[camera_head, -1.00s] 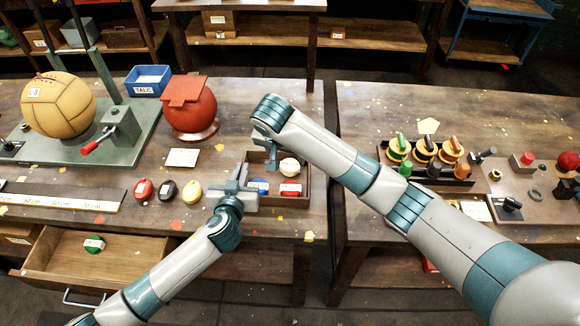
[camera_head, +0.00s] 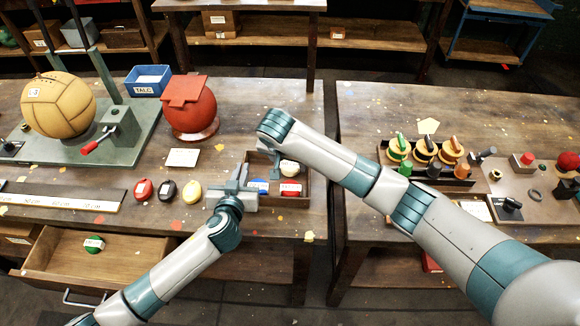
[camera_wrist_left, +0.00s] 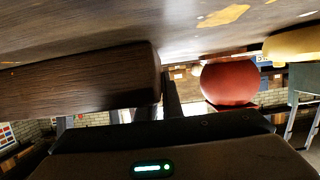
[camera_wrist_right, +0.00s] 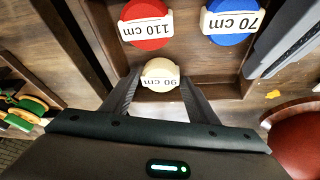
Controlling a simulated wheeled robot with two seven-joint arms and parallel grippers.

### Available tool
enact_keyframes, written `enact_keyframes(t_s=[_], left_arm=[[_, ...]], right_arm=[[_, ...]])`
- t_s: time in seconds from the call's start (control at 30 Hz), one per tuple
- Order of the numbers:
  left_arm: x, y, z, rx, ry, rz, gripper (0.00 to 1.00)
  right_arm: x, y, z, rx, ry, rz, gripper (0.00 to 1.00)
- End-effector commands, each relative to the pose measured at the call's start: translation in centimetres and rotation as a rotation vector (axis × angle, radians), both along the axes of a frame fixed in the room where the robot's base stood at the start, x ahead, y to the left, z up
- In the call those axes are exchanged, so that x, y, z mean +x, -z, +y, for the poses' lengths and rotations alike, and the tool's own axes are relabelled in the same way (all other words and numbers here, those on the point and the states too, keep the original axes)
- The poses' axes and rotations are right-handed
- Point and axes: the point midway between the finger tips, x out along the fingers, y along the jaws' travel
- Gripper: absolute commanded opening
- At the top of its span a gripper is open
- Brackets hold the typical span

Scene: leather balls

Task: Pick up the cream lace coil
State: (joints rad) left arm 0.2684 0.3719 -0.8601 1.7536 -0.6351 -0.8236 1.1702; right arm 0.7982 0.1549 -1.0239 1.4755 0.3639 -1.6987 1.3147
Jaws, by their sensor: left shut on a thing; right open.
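The cream lace coil (camera_head: 289,167), with a white label band, lies in the small open wooden tray (camera_head: 308,188). In the right wrist view the cream coil (camera_wrist_right: 158,70) sits between the fingertips of my right gripper (camera_wrist_right: 160,84), which is open around it. Its label reads 90 cm. In the head view my right gripper (camera_head: 274,153) points down over the tray and is partly hidden by its wrist. My left gripper (camera_head: 238,184) is shut on the tray's left wall; the tray (camera_wrist_left: 80,80) fills the left of the left wrist view.
A red coil (camera_wrist_right: 146,27) and a blue coil (camera_wrist_right: 228,22) share the tray. Red (camera_head: 143,189), black (camera_head: 166,190) and yellow (camera_head: 191,192) coils lie left of it. A red ball (camera_head: 190,115) stands behind. An open drawer (camera_head: 60,262) juts out at front left.

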Motion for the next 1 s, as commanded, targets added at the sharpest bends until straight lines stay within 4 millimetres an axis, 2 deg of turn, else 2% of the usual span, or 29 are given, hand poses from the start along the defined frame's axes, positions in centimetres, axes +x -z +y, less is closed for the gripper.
enact_keyframes(t_s=[0.2,0.23,0.37,0.77,1.0], left_arm=[[0.0,0.0,0.0,0.000,0.000,-0.001,0.00],[0.0,0.0,0.0,0.000,0.000,-0.001,0.00],[0.0,0.0,0.0,0.000,0.000,-0.001,0.00],[0.0,-0.1,0.0,0.000,0.000,-0.001,0.00],[0.0,-0.1,0.0,0.000,0.000,-0.001,0.00]], right_arm=[[0.0,0.0,0.0,0.000,0.000,0.000,0.54],[0.0,0.0,0.0,0.000,0.000,0.000,0.51],[0.0,0.0,0.0,0.000,0.000,0.000,0.21],[0.0,-0.5,0.1,0.001,-0.001,-0.002,0.21],[0.1,-3.3,0.1,0.003,0.000,-0.003,0.21]])
